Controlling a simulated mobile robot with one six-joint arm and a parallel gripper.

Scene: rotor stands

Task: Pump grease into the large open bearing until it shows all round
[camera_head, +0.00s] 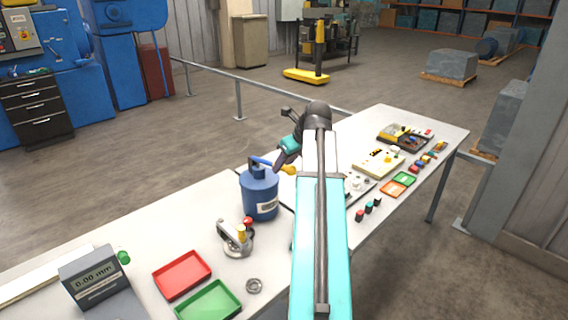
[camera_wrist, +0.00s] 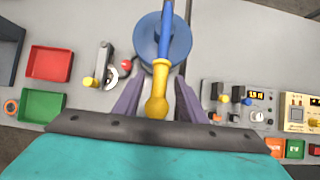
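A blue cylindrical grease pump (camera_head: 261,196) stands on the bench, with a blue lever ending in a yellow handle (camera_head: 289,169). In the wrist view the pump (camera_wrist: 178,50) is at top centre and the yellow handle (camera_wrist: 157,101) points toward me. My gripper (camera_wrist: 158,90) is open, its purple fingers on either side of the handle with gaps showing. In the head view my gripper (camera_head: 284,152) is at the pump's lever. A silver round fitting (camera_head: 238,243) with red and yellow knobs stands left of the pump; I cannot tell whether it holds the large bearing. No grease is visible.
A small metal ring (camera_head: 253,286) lies by the red tray (camera_head: 182,275) and green tray (camera_head: 209,302). A digital gauge (camera_head: 95,279) is at front left. Switch boxes, including a cream one (camera_head: 378,162), and small trays fill the right bench. A rail (camera_head: 238,86) runs behind.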

